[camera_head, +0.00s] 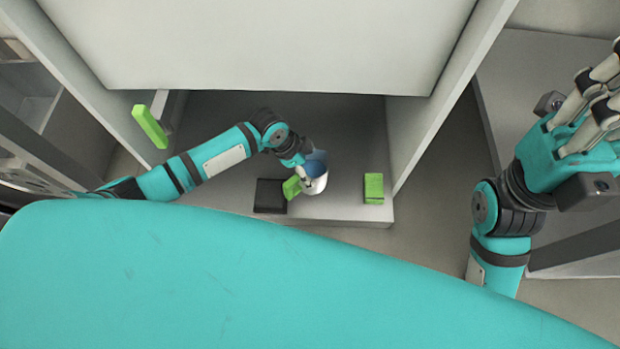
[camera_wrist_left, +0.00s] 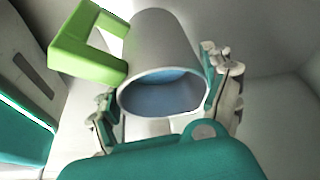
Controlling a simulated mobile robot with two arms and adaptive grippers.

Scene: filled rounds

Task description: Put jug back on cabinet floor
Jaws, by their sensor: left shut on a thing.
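The jug (camera_head: 313,186) is white with a green handle and a blue inside. In the left wrist view the jug (camera_wrist_left: 165,40) lies between my left fingers, its open rim towards the camera and its green handle (camera_wrist_left: 85,48) at upper left. My left gripper (camera_wrist_left: 166,98) is shut on its body; in the head view the left gripper (camera_head: 306,172) is partly hidden around it. The jug is over the front part of the grey cabinet floor (camera_head: 350,130); I cannot tell whether it touches. My right gripper (camera_head: 598,105) is at the right, away from the cabinet, its fingertips partly cut off.
A black square item (camera_head: 270,196) lies left of the jug near the floor's front edge. A green block (camera_head: 373,188) stands to the right. Cabinet side walls (camera_head: 430,115) bound the space, and a green bar handle (camera_head: 150,126) is at left. Floor behind the jug looks clear.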

